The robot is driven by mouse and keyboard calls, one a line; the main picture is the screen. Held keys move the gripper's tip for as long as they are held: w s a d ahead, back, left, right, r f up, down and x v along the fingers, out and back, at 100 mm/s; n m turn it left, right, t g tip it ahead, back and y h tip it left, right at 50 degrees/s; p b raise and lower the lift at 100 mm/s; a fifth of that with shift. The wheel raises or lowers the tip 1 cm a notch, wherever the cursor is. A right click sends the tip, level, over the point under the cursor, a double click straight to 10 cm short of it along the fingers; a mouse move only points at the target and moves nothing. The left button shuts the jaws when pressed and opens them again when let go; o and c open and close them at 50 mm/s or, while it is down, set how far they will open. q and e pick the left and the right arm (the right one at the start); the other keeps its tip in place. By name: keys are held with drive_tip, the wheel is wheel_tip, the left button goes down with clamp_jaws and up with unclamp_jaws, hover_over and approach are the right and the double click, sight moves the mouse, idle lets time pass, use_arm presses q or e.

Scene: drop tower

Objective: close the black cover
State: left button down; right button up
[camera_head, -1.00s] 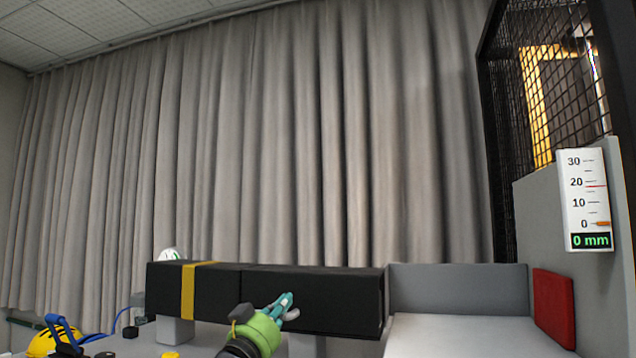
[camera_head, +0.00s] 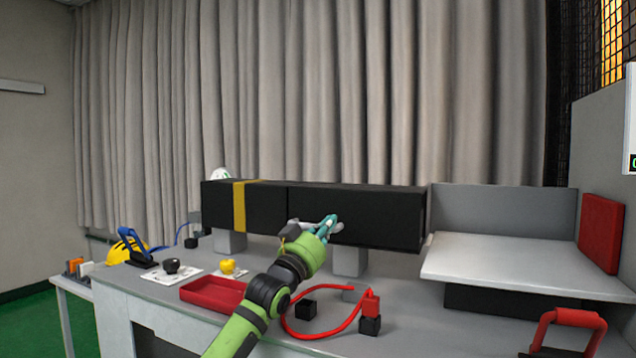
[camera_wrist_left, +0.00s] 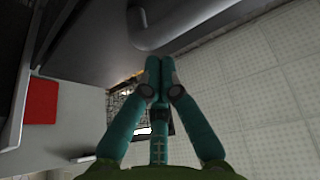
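A long black box-like housing stands on grey supports on the bench. Its left part carries a yellow band (camera_head: 239,206). A seam divides it from the plain right part, which looks like the black cover (camera_head: 375,215). My left gripper (camera_head: 331,223) is in front of this right part, with its teal fingertips close to the front face. A grey bar, perhaps a handle, shows above the fingers in the left wrist view (camera_wrist_left: 190,22). There the left gripper's fingertips (camera_wrist_left: 153,62) meet with nothing visible between them. Contact with the cover cannot be told. My right gripper is not in view.
A red tray (camera_head: 214,293), a red cable (camera_head: 330,331) and small black blocks lie on the bench near my left arm. A light grey platform (camera_head: 510,262) with a red pad (camera_head: 601,234) stands to the right. A yellow helmet (camera_head: 122,252) is at the left.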

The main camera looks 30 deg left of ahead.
use_arm(q)
drive_tip(key=s+a, duration=0.1)
drive_tip(key=s, duration=1.2)
drive_tip(key=shift+f, duration=0.3)
drive_tip(key=shift+a, duration=0.1)
